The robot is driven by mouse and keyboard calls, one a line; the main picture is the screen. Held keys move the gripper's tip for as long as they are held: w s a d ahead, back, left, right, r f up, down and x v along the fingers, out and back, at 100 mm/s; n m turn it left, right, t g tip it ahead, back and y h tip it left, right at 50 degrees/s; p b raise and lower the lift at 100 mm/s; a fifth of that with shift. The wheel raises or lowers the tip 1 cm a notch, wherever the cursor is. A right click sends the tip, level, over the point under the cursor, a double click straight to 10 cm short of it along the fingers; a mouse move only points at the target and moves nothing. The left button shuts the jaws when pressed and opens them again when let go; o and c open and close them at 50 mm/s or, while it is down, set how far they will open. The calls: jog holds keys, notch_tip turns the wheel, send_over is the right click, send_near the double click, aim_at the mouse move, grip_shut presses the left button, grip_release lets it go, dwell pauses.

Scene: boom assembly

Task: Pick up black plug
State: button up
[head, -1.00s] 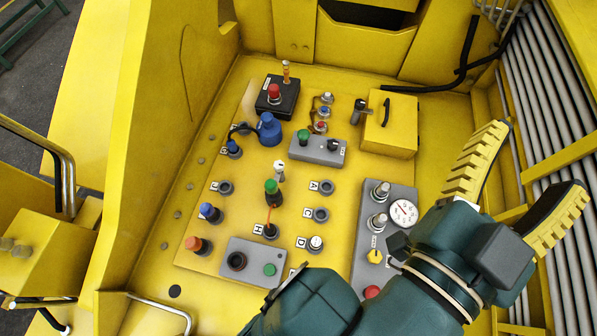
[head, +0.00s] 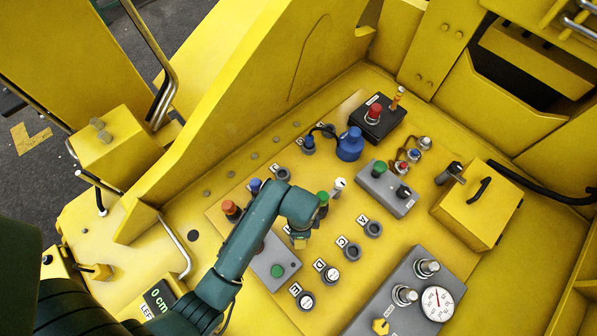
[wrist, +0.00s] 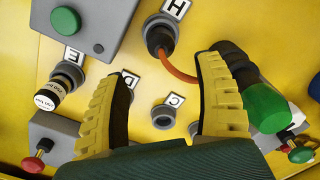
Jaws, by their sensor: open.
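My gripper (wrist: 166,70) is open, its yellow ribbed fingers apart above the panel with nothing between the tips. In the head view my gripper (head: 300,240) points down and is partly hidden by my arm. A black-bodied plug with a green end (wrist: 262,100) lies beside and partly behind the right finger; its green end also shows in the head view (head: 323,197). An orange cable runs from it to a dark fitting (wrist: 160,38) at label H. I cannot tell which is the black plug.
An empty round socket (wrist: 163,116) is by label C; the left finger hides the spot by label D. A grey box with a green button (wrist: 66,22) is close by. A gauge block (head: 437,303), yellow box (head: 472,215) and blue plug (head: 350,145) rise from the panel.

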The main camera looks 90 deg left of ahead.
notch_tip(320, 180, down, 3)
jog(key=f, duration=0.5)
jog(key=shift+s+a+f, duration=0.15)
jog(key=shift+s+f, duration=0.1)
jog(key=shift+f, duration=0.05)
grip_shut()
